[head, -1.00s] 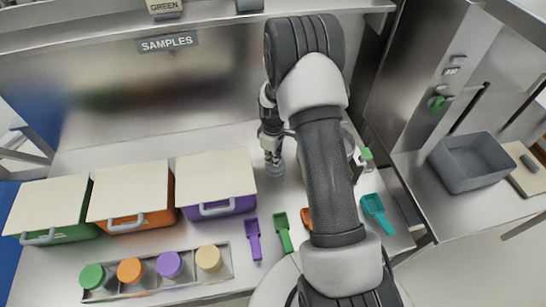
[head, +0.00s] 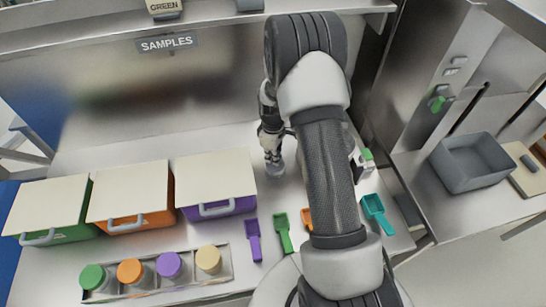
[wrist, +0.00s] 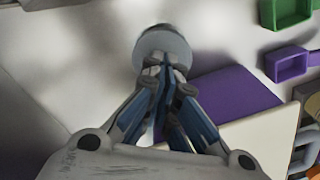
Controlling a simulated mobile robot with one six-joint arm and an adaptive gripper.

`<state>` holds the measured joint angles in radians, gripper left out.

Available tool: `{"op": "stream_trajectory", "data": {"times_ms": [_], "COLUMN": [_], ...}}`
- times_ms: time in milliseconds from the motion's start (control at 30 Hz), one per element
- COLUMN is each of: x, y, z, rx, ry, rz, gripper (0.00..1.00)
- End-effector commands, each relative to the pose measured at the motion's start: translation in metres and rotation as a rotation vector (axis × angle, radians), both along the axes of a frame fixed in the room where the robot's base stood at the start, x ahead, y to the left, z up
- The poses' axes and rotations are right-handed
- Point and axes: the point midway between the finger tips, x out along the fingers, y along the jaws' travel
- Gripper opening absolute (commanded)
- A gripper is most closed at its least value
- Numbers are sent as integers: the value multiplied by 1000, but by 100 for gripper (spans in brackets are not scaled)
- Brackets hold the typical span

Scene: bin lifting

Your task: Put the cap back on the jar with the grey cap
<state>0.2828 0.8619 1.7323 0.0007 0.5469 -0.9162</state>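The round grey cap (wrist: 163,42) shows at my fingertips in the wrist view. My gripper (wrist: 164,68) has its fingers close together over the middle of the cap and appears shut on it. In the head view my gripper (head: 271,148) points down at the bench, just right of the purple bin. The jar (head: 276,170) stands on the bench directly below my fingertips. The cap and jar look in line, but I cannot tell whether the cap is seated or a small gap remains.
Lidded green (head: 60,231), orange (head: 140,222) and purple (head: 222,207) bins stand left. Capped jars sit in a rack (head: 232,262) in front. Purple (head: 253,240), green (head: 284,232) and teal (head: 376,213) scoops lie nearby. A grey tub (head: 468,165) stands far right.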

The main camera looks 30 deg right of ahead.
Motion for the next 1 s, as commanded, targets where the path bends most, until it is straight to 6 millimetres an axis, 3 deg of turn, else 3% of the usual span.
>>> {"op": "stream_trajectory", "data": {"times_ms": [700,1000], "x": [0,0], "y": [0,0], "z": [46,47], "rx": [0,0], "ry": [0,0], "rz": [0,0], "gripper": [0,0]}}
